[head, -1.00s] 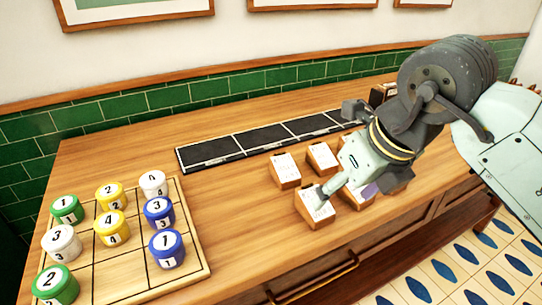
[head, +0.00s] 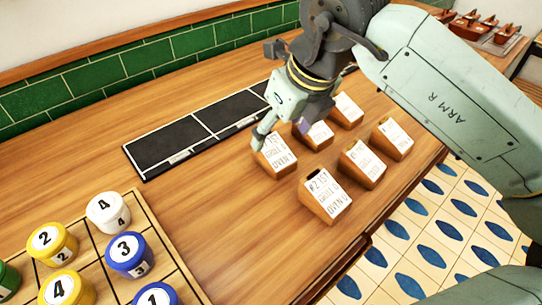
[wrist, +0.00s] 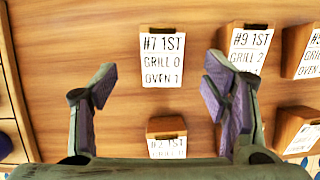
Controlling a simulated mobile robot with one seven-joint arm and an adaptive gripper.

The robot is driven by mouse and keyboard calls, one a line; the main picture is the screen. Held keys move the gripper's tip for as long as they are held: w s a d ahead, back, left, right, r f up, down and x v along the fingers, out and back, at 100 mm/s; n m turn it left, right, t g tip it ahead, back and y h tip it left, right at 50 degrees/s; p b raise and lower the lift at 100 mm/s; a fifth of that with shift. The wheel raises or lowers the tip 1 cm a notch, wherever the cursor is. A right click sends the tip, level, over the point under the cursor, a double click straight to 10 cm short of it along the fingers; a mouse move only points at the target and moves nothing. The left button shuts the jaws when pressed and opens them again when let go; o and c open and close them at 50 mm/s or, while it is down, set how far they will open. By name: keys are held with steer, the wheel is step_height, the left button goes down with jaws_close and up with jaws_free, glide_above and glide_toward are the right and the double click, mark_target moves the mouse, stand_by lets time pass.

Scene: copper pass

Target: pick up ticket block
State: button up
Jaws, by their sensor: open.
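Several wooden ticket blocks with white slanted faces stand on the counter. The #7 block (head: 274,157) is at the back left of the group; in the wrist view the #7 block (wrist: 163,55) lies ahead between my finger lines. The #2 block (head: 325,196) is at the front left; in the wrist view the #2 block (wrist: 166,140) sits lower between the fingers, partly cut off by my gripper body. My gripper (wrist: 159,82) is open and empty above the blocks. In the head view my gripper (head: 262,136) overlaps the #7 block's upper edge; contact cannot be told.
The #9 block (wrist: 243,55) is close to the right finger. More blocks (head: 362,163) stand to the right. A black panelled strip (head: 165,147) lies behind. A wooden grid board (head: 165,215) with numbered round pieces is at left. Bare counter lies between.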

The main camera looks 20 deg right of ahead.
mark_target(273, 147)
steer(key=b+x, duration=0.1)
steer(key=x, duration=0.6)
steer(key=shift+d+b, duration=0.15)
steer(key=shift+b, duration=0.2)
steer(key=shift+r, duration=0.1)
steer(key=shift+c, duration=0.4)
steer(key=c, duration=1.2)
